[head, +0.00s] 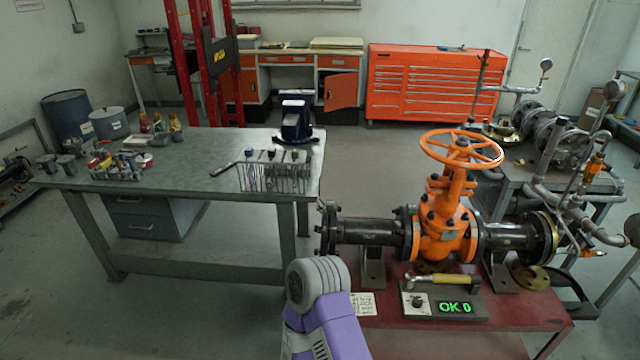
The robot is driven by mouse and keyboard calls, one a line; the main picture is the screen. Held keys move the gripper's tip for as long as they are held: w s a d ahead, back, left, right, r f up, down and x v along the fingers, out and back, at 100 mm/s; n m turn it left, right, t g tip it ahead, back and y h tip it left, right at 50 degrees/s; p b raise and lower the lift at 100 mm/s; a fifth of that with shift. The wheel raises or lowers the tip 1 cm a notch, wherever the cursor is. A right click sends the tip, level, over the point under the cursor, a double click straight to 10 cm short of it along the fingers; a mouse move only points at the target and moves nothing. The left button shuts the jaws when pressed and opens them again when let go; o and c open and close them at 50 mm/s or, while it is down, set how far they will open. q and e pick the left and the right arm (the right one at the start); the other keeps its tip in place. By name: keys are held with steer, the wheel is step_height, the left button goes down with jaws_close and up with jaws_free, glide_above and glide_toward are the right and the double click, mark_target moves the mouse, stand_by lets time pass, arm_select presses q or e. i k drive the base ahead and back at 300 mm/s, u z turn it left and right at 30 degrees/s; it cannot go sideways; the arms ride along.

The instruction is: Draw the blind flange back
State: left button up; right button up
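An orange gate valve (440,225) with a round handwheel (461,148) stands on a red table (395,300), between two dark pipe spools. A dark flange (328,230) closes the left spool's outer end. A brass-coloured flange (548,238) sits at the right spool's outer end. I cannot tell for sure which of these is the blind flange. A purple and grey link of my arm rises from the bottom edge, in front of the table's left end. Neither of my grippers shows.
A tester box (445,303) reading "OK 0" is at the table's front, with a yellow-handled tool (440,279) on it. A loose brass ring (528,276) lies at right. A grey workbench (185,180) stands left, and a pipe rig (560,150) stands right.

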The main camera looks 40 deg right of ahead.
mark_target(325, 214)
steer(key=z, duration=0.85)
steer(key=i, duration=0.95)
steer(key=z, duration=0.95)
